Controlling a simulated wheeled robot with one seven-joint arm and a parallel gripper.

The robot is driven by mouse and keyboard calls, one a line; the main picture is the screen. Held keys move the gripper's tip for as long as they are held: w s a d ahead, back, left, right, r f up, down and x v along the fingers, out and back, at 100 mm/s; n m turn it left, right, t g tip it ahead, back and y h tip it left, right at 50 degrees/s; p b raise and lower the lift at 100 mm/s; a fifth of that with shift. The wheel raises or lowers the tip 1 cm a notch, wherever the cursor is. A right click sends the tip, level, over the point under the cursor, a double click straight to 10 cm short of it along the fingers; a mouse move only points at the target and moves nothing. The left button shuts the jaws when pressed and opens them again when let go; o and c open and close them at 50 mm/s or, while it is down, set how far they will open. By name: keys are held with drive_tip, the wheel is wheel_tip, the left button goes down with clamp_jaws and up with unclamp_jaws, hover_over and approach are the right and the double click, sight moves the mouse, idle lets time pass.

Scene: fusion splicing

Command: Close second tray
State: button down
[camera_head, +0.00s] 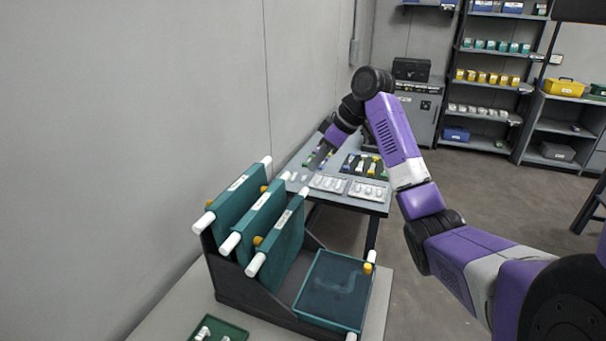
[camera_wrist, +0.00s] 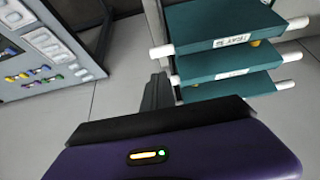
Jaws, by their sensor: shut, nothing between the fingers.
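A dark rack (camera_head: 255,300) holds several teal trays with white rod ends and orange knobs. Three trays stand tilted up at the left: a rear one (camera_head: 232,212), a middle one (camera_head: 255,222) and a front one (camera_head: 283,240). Another tray (camera_head: 335,288) lies flat at the right, its face showing. Labels are too small to read surely, so I cannot tell which is second. My gripper (camera_head: 319,157) is beyond the rack, over the far bench. In the wrist view my gripper (camera_wrist: 156,92) is shut and empty, left of three stacked trays (camera_wrist: 222,58).
The grey bench (camera_head: 378,207) behind the rack carries clear packs (camera_head: 328,183) and small coloured parts. A small green tray (camera_head: 218,330) lies in front of the rack. A wall runs along the left. Shelves stand far back, with open floor at right.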

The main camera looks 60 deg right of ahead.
drive_tip(key=p+x, duration=0.1)
drive_tip(key=x, duration=0.8)
drive_tip(key=shift+w+f+p, duration=0.15)
drive_tip(key=shift+f+p, duration=0.05)
drive_tip(key=shift+p, duration=0.15)
